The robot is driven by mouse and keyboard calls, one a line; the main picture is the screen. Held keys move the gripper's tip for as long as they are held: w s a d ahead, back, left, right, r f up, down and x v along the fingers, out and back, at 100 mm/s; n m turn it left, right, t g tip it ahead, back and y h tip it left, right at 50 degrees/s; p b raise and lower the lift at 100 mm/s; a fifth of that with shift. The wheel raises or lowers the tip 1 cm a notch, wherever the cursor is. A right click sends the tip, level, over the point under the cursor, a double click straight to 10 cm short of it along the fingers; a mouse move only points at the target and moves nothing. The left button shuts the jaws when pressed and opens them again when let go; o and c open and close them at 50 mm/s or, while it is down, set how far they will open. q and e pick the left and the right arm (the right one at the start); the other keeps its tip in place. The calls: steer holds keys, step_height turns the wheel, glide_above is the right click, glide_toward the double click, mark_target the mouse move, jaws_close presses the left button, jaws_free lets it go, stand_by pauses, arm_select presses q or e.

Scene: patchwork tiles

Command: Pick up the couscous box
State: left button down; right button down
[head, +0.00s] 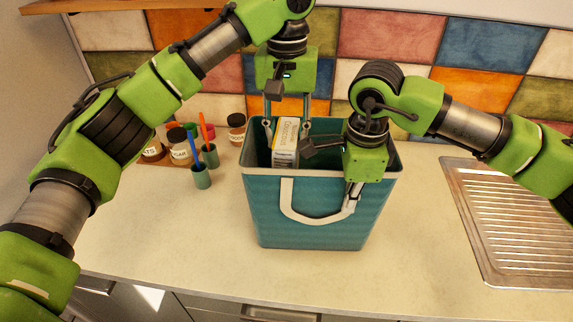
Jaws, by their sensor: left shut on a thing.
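The couscous box (285,143) is pale with a yellow side and stands upright inside the teal basket (318,222), its lower part hidden by the front wall. My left gripper (287,127) points down over the basket from behind, its fingers on either side of the box and shut on it. My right gripper (352,197) points down at the front right of the basket, by the right end of its white handle (289,206). I cannot tell whether its fingers are closed on the handle.
Several labelled jars (180,146) and a green cup (200,175) with pens stand left of the basket. A metal sink drainer (515,220) lies at the right. The counter (160,235) is clear at the front left. A tiled wall closes the back.

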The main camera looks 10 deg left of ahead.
arm_select(q)
step_height(320, 180, up, 19)
stand_by(0.6)
arm_select(e)
steer(key=c, duration=2.2)
jaws_free()
